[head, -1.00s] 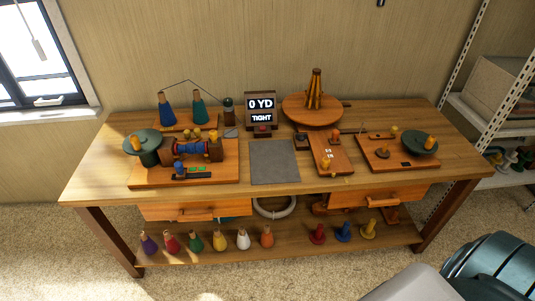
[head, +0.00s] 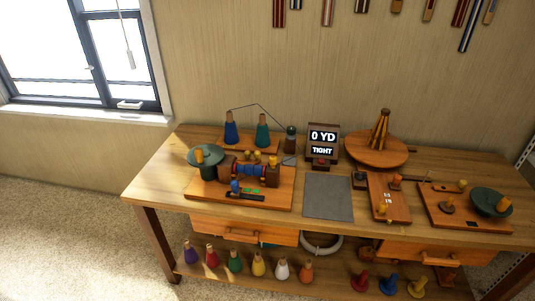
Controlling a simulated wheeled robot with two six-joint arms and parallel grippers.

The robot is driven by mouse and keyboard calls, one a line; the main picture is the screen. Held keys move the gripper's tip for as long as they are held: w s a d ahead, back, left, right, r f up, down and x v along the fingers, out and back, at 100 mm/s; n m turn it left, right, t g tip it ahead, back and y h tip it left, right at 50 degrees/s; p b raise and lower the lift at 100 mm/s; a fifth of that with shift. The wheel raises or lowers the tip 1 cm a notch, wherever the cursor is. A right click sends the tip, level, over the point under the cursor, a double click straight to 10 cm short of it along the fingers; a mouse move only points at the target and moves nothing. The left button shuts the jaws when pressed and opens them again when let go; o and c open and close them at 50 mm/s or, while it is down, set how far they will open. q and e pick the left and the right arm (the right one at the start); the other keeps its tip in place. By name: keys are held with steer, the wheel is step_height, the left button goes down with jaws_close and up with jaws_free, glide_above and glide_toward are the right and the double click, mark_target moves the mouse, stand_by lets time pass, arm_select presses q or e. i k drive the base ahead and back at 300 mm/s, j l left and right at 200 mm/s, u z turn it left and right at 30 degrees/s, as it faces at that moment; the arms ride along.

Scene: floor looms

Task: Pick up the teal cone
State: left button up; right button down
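The teal cone (head: 262,132) stands upright at the back left of the wooden workbench, on a wooden base board. A blue cone (head: 231,129) stands just left of it on the same board. A thin dark wire arches above the two cones. Neither of my grippers shows in the head view.
The wooden bench (head: 160,195) holds a winder board (head: 200,192), a dark green disc (head: 205,155), a "0 YD TIGHT" display (head: 323,140), a grey mat (head: 328,197) and a round wooden turntable (head: 350,150). Several coloured cones stand on the lower shelf. Floor at left is clear.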

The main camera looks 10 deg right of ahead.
mark_target(262, 139)
steer(key=i+j, duration=0.2)
steer(key=i+j+z, duration=0.65)
steer(key=i+j, duration=0.25)
steer(key=j, duration=0.2)
